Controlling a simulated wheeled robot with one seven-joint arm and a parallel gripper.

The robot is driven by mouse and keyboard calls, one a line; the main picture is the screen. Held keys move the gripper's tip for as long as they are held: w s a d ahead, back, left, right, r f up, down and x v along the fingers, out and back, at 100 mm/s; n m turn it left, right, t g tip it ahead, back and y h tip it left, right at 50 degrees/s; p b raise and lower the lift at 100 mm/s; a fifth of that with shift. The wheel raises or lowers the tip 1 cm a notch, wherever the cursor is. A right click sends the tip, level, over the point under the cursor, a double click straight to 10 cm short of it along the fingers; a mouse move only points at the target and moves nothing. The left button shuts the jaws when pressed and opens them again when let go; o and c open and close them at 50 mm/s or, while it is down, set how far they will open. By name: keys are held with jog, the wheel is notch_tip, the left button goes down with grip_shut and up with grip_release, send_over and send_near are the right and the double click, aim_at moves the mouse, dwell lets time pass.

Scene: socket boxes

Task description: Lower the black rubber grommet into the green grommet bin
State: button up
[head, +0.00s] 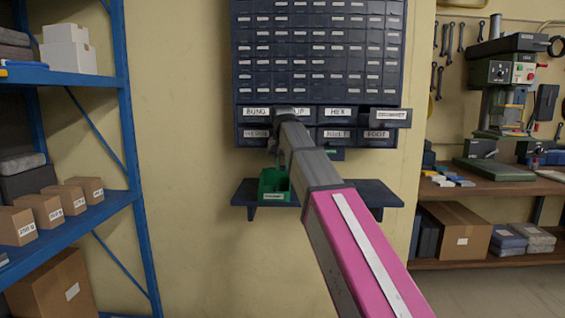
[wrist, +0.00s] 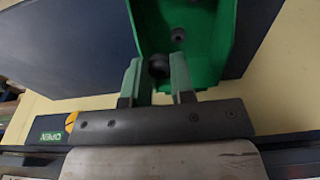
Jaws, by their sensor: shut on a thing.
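The green grommet bin (head: 275,186) sits on the left part of a dark wall shelf, with a label on its front. It also shows in the wrist view (wrist: 218,45), ahead of my fingertips. My gripper (wrist: 157,74) is shut on the black rubber grommet (wrist: 158,64), a small dark round piece between the two fingertips. The fingertips overlap the bin's open area in the wrist view; the exact height above its floor cannot be told. A second dark round piece (wrist: 178,34) shows inside the bin. In the head view my arm's end is above the bin, and the grommet is hidden.
A dark drawer cabinet (head: 318,98) hangs above the shelf (head: 374,192); its drawer labelled grommet (head: 384,117) sticks out at the right. A blue rack (head: 137,215) with boxes stands left. A workbench (head: 530,184) with a drill press (head: 505,75) stands right.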

jog(key=shift+f, duration=2.25)
jog(key=shift+f, duration=0.35)
jog(key=o, duration=1)
